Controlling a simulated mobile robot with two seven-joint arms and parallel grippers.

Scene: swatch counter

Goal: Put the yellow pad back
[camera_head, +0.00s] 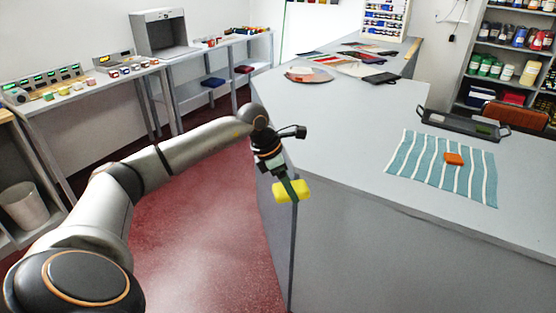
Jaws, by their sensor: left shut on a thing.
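The yellow pad (281,191) is in my left gripper (290,187), which is shut on it. In the head view the pad shows in front of the near left corner of the grey counter (340,150). I cannot tell whether it is over the counter or just beside its edge. An orange pad (454,159) lies on a blue and white striped cloth (420,165) on the right of the counter. A dark tray (460,126) stands behind the cloth. My right gripper is not in view.
Swatches and a dark folder (381,78) lie at the counter's far end. Side tables (100,88) with small pots stand along the left wall. A shelf of jars (507,55) is at the right. The counter's near middle is bare.

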